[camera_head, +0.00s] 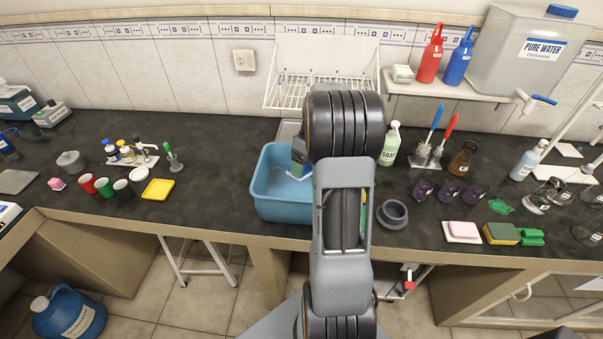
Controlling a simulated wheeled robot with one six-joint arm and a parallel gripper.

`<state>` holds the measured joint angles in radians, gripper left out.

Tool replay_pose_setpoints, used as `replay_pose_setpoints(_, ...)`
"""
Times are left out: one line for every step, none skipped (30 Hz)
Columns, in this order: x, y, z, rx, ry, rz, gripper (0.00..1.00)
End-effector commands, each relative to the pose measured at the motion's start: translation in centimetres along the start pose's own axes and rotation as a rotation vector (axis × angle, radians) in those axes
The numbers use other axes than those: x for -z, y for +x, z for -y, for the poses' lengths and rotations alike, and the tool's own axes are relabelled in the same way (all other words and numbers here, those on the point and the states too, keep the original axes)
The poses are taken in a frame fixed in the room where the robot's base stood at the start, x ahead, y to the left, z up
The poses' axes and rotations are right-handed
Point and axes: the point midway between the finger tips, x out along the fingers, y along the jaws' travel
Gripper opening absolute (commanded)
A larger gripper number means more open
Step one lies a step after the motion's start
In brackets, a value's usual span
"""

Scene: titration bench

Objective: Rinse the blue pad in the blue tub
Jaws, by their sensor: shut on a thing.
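The blue tub (268,208) stands at the front edge of the dark bench, left of my arm. My arm hides its right side. My gripper (299,158) is over the tub's inside, pointing down, and mostly hidden behind my arm. It is shut on a small bluish piece (297,170), which I take to be the blue pad. Only a sliver of the pad shows, low inside the tub's outline. I cannot tell whether it touches the water or the tub floor.
A white wire rack (318,80) is on the wall behind the tub. A green-labelled bottle (390,146), a grey ring (392,213) and dark purple beakers (447,190) stand to the right. A yellow tray (158,189) lies left; bare bench separates it from the tub.

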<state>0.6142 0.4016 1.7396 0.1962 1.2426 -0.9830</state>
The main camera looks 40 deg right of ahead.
Motion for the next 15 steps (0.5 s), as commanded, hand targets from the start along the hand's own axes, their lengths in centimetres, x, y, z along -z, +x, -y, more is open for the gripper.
replay_pose_setpoints(0.0, -0.8, 0.2, -0.001, 0.0, -0.001, 0.48)
replay_pose_setpoints(0.0, -1.0, 0.3, -0.001, 0.0, -0.001, 0.48)
replay_pose_setpoints(0.0, -1.4, 0.4, -0.001, 0.0, -0.001, 0.48)
replay_pose_setpoints(0.0, -1.6, 0.5, -0.001, 0.0, -0.001, 0.48)
replay_pose_setpoints(0.0, -1.9, 0.6, -0.001, 0.0, -0.001, 0.48)
replay_pose_setpoints(0.0, -2.2, 0.7, -0.001, 0.0, -0.001, 0.48)
replay_pose_setpoints(0.0, -2.4, 0.7, -0.001, 0.0, -0.001, 0.48)
replay_pose_setpoints(0.0, -2.6, 0.8, -0.001, 0.0, -0.001, 0.48)
replay_pose_setpoints(0.0, -3.0, 0.9, -0.001, 0.0, 0.0, 0.48)
replay_pose_setpoints(0.0, -3.2, 1.0, -0.001, 0.0, 0.0, 0.48)
replay_pose_setpoints(0.0, -3.5, 1.1, -0.001, 0.0, 0.0, 0.48)
replay_pose_setpoints(0.0, -3.8, 1.2, 0.0, 0.0, 0.0, 0.48)
replay_pose_setpoints(0.0, -4.0, 1.2, 0.0, 0.0, 0.0, 0.48)
replay_pose_setpoints(0.0, -4.2, 1.3, 0.0, 0.0, 0.0, 0.48)
replay_pose_setpoints(0.0, -4.6, 1.4, 0.0, 0.0, 0.0, 0.48)
